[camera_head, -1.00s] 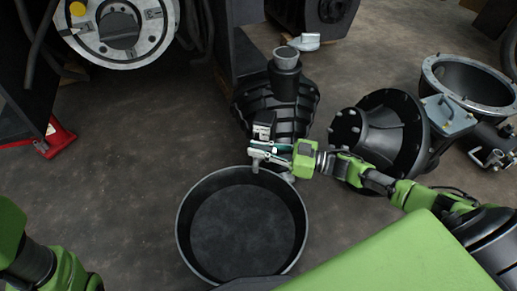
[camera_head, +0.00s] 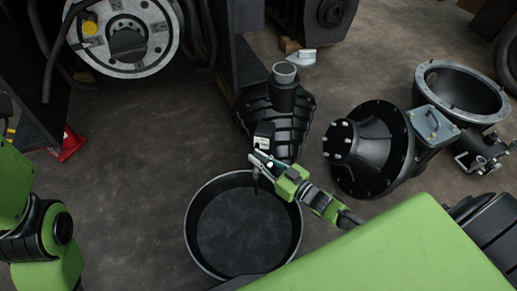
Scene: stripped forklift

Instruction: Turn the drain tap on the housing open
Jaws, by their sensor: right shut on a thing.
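The black ribbed housing (camera_head: 293,128) stands on the floor at the centre, with a grey-capped neck (camera_head: 285,73) on top. My right gripper (camera_head: 261,163) is at the housing's near lower end, above the far rim of a round black pan (camera_head: 245,232). It is shut on the drain tap, which the fingers and wrist mostly hide. The tap's handle angle cannot be made out. My left arm shows at the left edge, but its gripper is not in view.
A black bell-shaped casting (camera_head: 368,150) with a grey flange (camera_head: 433,126) lies to the right of my right wrist. A round open housing (camera_head: 462,92) stands behind it. A red object (camera_head: 70,143) is on the floor at left. Floor left of the pan is clear.

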